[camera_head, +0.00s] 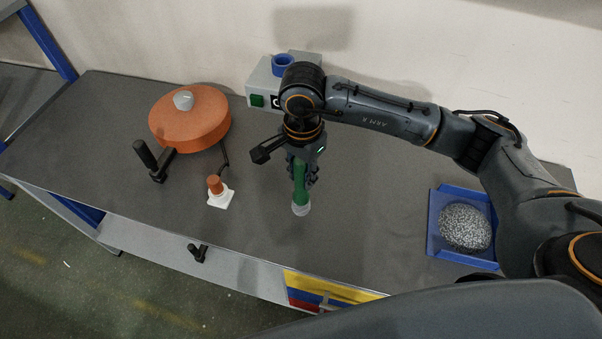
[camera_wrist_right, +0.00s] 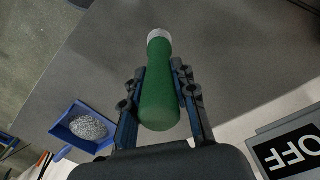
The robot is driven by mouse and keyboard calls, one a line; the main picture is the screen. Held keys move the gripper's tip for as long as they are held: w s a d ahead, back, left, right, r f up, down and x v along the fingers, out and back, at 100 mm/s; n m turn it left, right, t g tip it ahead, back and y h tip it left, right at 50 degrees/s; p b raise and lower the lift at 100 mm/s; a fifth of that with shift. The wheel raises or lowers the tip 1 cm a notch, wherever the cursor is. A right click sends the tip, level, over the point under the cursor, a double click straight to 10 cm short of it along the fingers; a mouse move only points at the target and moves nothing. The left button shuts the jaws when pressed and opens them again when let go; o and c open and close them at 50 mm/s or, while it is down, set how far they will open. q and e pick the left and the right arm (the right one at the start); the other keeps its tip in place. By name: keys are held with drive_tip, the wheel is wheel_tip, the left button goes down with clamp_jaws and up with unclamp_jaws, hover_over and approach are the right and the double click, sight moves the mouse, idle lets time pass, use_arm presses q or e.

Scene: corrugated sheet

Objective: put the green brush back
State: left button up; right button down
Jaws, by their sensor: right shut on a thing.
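The green brush (camera_head: 299,180) is held by my right gripper (camera_head: 302,172) above the middle of the grey table, handle up and pale end pointing down. In the right wrist view the green handle (camera_wrist_right: 158,98) sits between the two fingers of the right gripper (camera_wrist_right: 160,95), with its whitish end farthest from the palm. Behind my right arm stands a grey box (camera_head: 262,80) with a blue ring-shaped holder (camera_head: 283,64) on top and a green square on its front. Part of this box is hidden by the arm. My left gripper is not in view.
An orange round drum (camera_head: 190,118) with a black crank stands at the left. A small white block (camera_head: 221,197) with an orange top is near it. A blue tray (camera_head: 435,222) with grey granules lies at the right. The table's middle is mostly free.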

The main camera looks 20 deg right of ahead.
drive_tip(key=shift+w+d+f+p, duration=0.15)
drive_tip(key=shift+w+f+p, duration=0.15)
drive_tip(key=shift+w+f, duration=0.4)
wheel_tip(320, 180, down, 3)
drive_tip(key=shift+f+p, duration=0.1)
drive_tip(key=shift+p, duration=0.25)
drive_tip(key=shift+s, duration=0.1)
drive_tip(key=shift+f+b, duration=0.15)
drive_tip(key=shift+b, duration=0.2)
drive_tip(key=c, duration=1.1)
unclamp_jaws()
drive_tip(key=shift+o, duration=0.2)
